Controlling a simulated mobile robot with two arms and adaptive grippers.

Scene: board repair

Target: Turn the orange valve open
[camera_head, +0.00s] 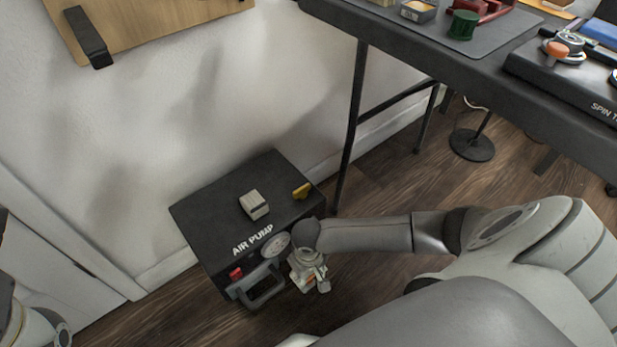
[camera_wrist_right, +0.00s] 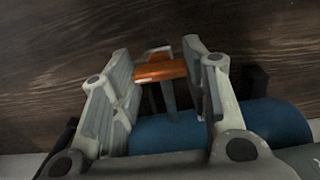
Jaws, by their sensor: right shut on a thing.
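A black air pump box (camera_head: 200,207) stands on the floor against the wall, with a gauge, a red switch and a front handle. My right gripper (camera_head: 310,279) is low at the right side of its front. In the right wrist view the orange valve handle (camera_wrist_right: 160,73) lies between the two grey fingers of my right gripper (camera_wrist_right: 157,60), which are shut on it. A blue cylinder (camera_wrist_right: 175,133) shows beneath the handle. In the head view my own wrist and gripper mostly hide the valve. My left gripper is not in view.
A small beige block (camera_head: 254,205) and a yellow piece (camera_head: 302,191) are on top of the pump. A dark table (camera_head: 455,62) with several tools stands at upper right, its leg (camera_head: 352,130) close behind the pump. Wood floor lies open to the right.

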